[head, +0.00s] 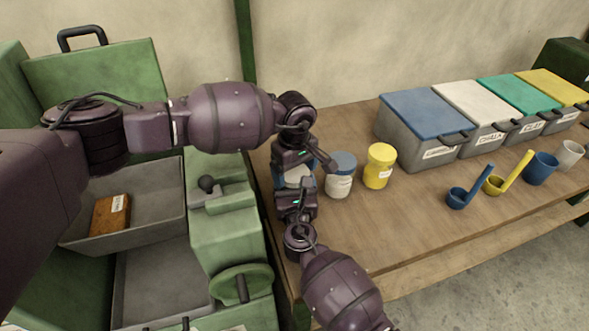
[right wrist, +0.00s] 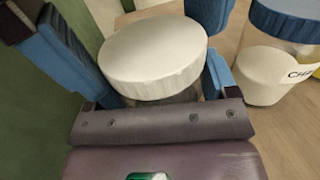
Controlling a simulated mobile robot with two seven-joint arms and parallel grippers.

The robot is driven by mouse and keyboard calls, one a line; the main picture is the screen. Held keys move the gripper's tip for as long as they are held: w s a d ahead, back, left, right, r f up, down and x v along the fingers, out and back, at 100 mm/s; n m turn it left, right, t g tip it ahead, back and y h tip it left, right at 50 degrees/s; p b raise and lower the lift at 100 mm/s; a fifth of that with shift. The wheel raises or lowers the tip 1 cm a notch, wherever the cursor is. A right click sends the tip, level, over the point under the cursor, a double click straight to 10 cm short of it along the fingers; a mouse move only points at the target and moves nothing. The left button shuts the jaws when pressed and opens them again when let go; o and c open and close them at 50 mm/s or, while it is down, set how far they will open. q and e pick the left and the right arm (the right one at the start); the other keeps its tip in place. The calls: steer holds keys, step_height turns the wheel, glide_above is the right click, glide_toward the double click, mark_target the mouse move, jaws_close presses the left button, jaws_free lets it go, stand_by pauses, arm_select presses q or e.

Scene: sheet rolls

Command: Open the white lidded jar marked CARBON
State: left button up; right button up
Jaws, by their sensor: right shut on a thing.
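The white-lidded jar (head: 298,177) stands near the left end of the table, largely hidden by my two grippers. Its lid (right wrist: 155,50) is on and fills the middle of the right wrist view; the CARBON mark is hidden. My right gripper (head: 295,186) is shut on the jar, its blue fingers on either side of the body below the lid. My left gripper (head: 292,168) is at the jar from the far side. Its fingertips are largely hidden, and I cannot tell whether they grip the lid.
A blue-lidded jar (head: 341,177) stands close to the right, then a yellow jar (head: 379,165). Lidded bins, including a blue-lidded one (head: 424,112), line the back. Blue (head: 468,190) and yellow (head: 505,177) scoops and cups lie right. A green machine (head: 230,240) adjoins the table's left edge.

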arm_select(q)
steer(key=shift+o, duration=1)
